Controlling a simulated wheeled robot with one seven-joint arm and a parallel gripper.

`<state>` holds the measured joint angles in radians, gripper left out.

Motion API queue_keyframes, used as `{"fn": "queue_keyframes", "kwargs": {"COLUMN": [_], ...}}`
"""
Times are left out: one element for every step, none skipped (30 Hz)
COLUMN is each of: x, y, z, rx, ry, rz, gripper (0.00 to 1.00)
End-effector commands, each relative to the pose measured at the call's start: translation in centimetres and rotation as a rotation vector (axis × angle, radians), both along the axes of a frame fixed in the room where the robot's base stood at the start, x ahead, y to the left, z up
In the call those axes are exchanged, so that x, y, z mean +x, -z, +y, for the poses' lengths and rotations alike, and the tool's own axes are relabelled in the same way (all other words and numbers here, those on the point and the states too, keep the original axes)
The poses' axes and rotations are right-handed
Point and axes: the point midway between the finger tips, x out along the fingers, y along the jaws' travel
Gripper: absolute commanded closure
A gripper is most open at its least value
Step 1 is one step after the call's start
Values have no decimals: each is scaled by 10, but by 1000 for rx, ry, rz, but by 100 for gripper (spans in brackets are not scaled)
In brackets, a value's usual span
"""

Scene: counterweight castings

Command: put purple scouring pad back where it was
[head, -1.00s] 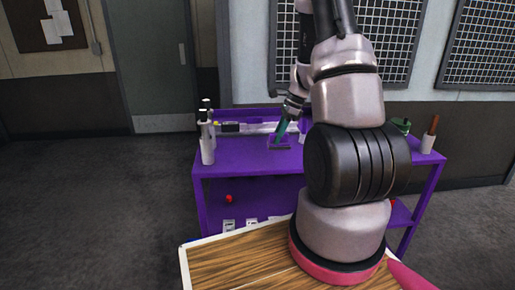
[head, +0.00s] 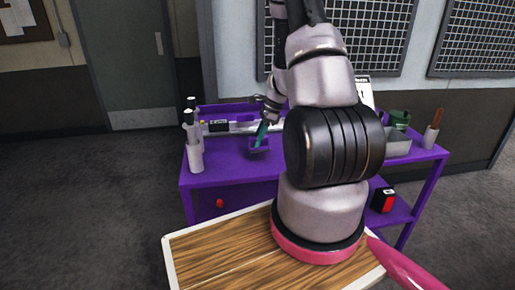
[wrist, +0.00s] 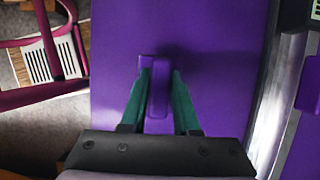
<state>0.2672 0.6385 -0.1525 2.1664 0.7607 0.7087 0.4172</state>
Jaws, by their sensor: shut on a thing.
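The purple scouring pad (wrist: 157,92) is a small block between the two green fingers of my gripper (wrist: 161,85) in the wrist view. My gripper is shut on it. In the head view my gripper (head: 262,134) points down over the left half of the purple cart top (head: 222,168), with the pad (head: 259,151) at its fingertips. The pad has nearly the same colour as the surface beneath. A shadow lies beside it in the wrist view. I cannot tell whether it touches the surface.
White bottles with black tops (head: 194,140) stand at the cart's left edge. A pale rail (head: 240,127) runs along the back. A grey bin (head: 398,145), a green item (head: 399,119) and a cup with a brown handle (head: 431,136) stand at the right. The surface around the pad is clear.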

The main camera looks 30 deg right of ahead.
Motion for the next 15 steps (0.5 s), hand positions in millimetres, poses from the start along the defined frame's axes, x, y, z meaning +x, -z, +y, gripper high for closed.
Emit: {"fn": "queue_keyframes", "kwargs": {"x": [-1, -1, -1, -1, -1, -1, -1, -1, 0, 0, 0, 0, 0, 0, 0], "y": [6, 10, 16, 21, 25, 30, 32, 34, 34, 34, 34, 34, 33, 34, 34], "z": [0, 0, 0, 0, 0, 0, 0, 0, 0, 0, 0, 0, 0, 0, 0], "rx": [2, 2, 1, 2, 2, 1, 1, 0, 0, 0, 0, 0, 0, 0, 0], "ry": [2, 2, 1, 3, 3, 2, 2, 1, 1, 1, 0, 0, 0, 0, 0], "rz": [3, 3, 3, 4, 4, 4, 3, 2, 1, 0, 0, 0, 0, 0, 0], "gripper": [100, 100, 100, 100, 100, 100, 100, 100, 100, 100, 100, 100, 100, 100, 100]}}
